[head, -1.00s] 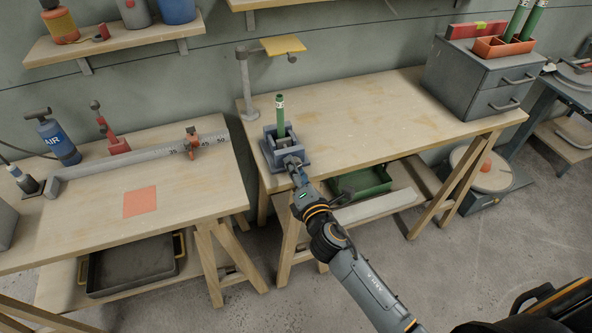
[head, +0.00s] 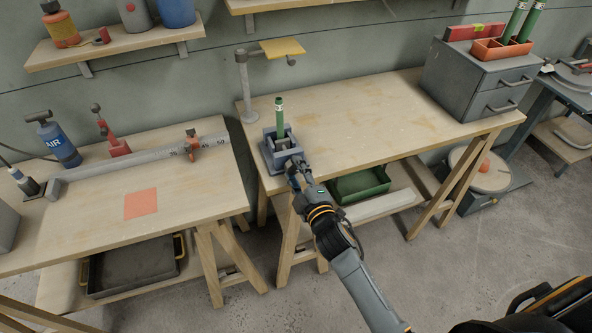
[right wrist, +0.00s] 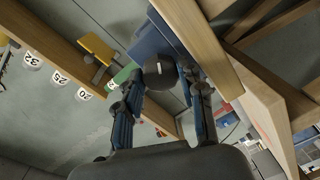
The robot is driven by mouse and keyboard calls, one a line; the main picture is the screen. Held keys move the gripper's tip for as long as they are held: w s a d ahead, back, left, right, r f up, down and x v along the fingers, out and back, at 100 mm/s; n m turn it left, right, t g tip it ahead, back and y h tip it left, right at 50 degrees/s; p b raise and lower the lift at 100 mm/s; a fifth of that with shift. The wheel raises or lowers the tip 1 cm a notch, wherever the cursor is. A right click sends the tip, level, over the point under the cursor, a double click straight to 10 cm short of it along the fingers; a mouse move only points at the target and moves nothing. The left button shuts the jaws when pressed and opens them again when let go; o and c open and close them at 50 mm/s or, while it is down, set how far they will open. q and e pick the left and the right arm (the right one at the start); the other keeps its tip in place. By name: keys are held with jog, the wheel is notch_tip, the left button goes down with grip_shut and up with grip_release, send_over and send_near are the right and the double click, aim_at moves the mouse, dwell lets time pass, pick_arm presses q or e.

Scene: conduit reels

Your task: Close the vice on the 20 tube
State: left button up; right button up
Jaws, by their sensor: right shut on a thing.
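The blue-grey vice (head: 270,158) stands at the front left corner of the right workbench. A green tube (head: 280,118) with a white label stands upright between its jaws; the label is too small to read. Whether the jaws touch the tube cannot be told. My right gripper (head: 292,166) is at the front of the vice. In the right wrist view, its fingers (right wrist: 160,92) are shut on the dark round vice knob (right wrist: 160,75), with the blue vice body (right wrist: 152,45) behind and part of the green tube (right wrist: 124,73) beside it. My left gripper is not in view.
A post with a yellow plate (head: 282,47) stands behind the vice. The workbench (head: 370,115) is clear to its right, up to a grey drawer cabinet (head: 470,80). A green tray (head: 358,184) sits below. A left bench holds a measuring rail (head: 140,163).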

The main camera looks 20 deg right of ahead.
jog(key=m+p, duration=0.1)
jog(key=m, duration=0.5)
jog(key=shift+p, duration=0.3)
jog(key=m, duration=0.3)
jog(key=m+p, duration=0.1)
jog(key=m, duration=0.2)
jog(key=shift+f+m+t+y, duration=0.15)
jog(key=shift+m+t+y, duration=0.15)
jog(key=m, duration=0.5)
jog(key=shift+f, duration=0.1)
jog(key=m, duration=0.6)
jog(key=shift+t, duration=0.3)
jog(key=shift+m, duration=0.4)
jog(key=o, duration=1.2)
jog(key=shift+c, duration=0.2)
jog(key=shift+s+f, duration=0.1)
